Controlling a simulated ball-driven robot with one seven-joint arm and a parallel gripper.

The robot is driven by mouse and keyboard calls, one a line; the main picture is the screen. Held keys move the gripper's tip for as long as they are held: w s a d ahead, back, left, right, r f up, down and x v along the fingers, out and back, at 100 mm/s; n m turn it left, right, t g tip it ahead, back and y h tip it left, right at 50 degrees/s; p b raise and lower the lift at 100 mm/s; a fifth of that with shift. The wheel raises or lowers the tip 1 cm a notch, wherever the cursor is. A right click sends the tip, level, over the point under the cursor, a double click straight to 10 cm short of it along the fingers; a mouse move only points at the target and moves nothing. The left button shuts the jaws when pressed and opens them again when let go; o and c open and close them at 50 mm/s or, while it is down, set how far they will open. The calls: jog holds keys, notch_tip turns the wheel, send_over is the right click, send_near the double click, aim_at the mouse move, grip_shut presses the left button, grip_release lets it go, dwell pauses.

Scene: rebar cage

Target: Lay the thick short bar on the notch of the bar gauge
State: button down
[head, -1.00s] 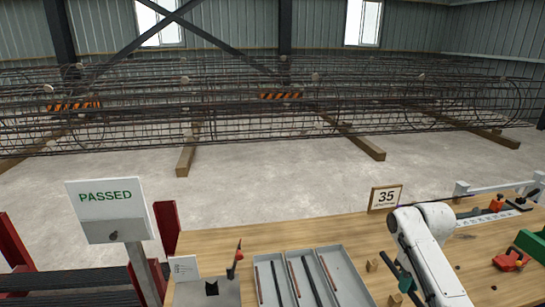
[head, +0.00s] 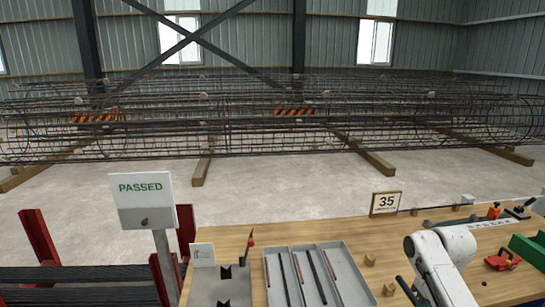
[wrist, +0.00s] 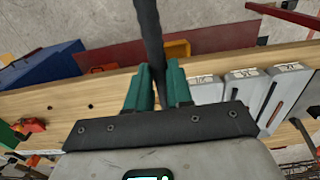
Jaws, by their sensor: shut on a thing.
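My gripper (wrist: 158,78) has green fingers and is shut on a thick dark bar (wrist: 148,28) in the wrist view. The bar runs away from the fingers past the top edge; its far end is out of frame. In the head view my fingers are not clearly seen. The bar gauge (head: 238,296) is a grey plate at the lower middle left of the bench, with black notched blocks (head: 225,272) and a red-tipped upright (head: 250,241). No bar shows in its notches. My white arm stands to its right, beyond the tray.
A grey tray (head: 343,262) with several compartments holding thin bars lies between gauge and arm. Small wooden blocks (head: 370,260), a "35" sign (head: 385,204), red clamp (head: 502,261) and green bin (head: 528,249) are on the bench.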

jog(key=s+a+f+b, duration=0.2)
jog(key=s+a+f, duration=0.6)
jog(key=a, duration=0.3)
jog(key=s+a+f+b, duration=0.3)
jog(key=s+a+f, duration=0.5)
jog(key=a, duration=0.3)
jog(key=shift+s+a+f, duration=0.15)
jog(key=shift+a+f, duration=0.2)
jog(key=shift+f, duration=0.05)
